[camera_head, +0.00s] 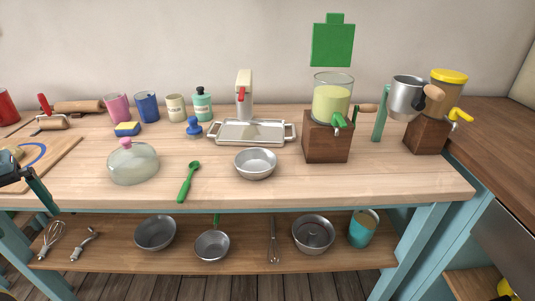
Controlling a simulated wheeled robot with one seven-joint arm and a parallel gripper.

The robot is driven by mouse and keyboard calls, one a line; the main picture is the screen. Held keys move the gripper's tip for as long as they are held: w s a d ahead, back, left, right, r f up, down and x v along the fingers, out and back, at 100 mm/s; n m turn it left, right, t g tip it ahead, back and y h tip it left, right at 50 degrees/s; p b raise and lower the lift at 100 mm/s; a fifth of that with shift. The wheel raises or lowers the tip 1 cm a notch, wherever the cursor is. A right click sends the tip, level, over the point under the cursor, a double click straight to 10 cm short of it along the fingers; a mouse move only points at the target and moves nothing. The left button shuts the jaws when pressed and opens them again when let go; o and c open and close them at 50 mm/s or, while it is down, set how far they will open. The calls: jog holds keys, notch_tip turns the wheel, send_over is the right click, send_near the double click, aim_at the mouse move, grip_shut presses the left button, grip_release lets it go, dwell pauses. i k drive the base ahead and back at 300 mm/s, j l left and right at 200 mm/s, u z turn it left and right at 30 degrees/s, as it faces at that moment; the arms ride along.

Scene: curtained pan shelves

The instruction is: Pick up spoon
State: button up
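A green spoon (188,181) lies on the wooden tabletop near its front edge, left of centre. Its bowl end points away and its handle points toward the front. Nothing covers it. A dark part at the left edge (14,172) looks like my gripper, cut off by the frame. It is well to the left of the spoon and apart from it. I cannot see both fingertips, so its opening is unclear.
A glass dome with a pink knob (133,166) stands left of the spoon, and a metal bowl (255,163) to its right. Pans lie on the lower shelf (185,262).

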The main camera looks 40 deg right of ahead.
aim_at(193, 166)
jog(key=l+u, duration=0.1)
jog(key=u, duration=0.3)
jog(key=l+u, duration=0.1)
jog(key=u, duration=0.3)
jog(key=k+u, duration=0.1)
jog(key=u, duration=0.3)
jog(key=k+l, duration=0.95)
jog(key=l, duration=0.1)
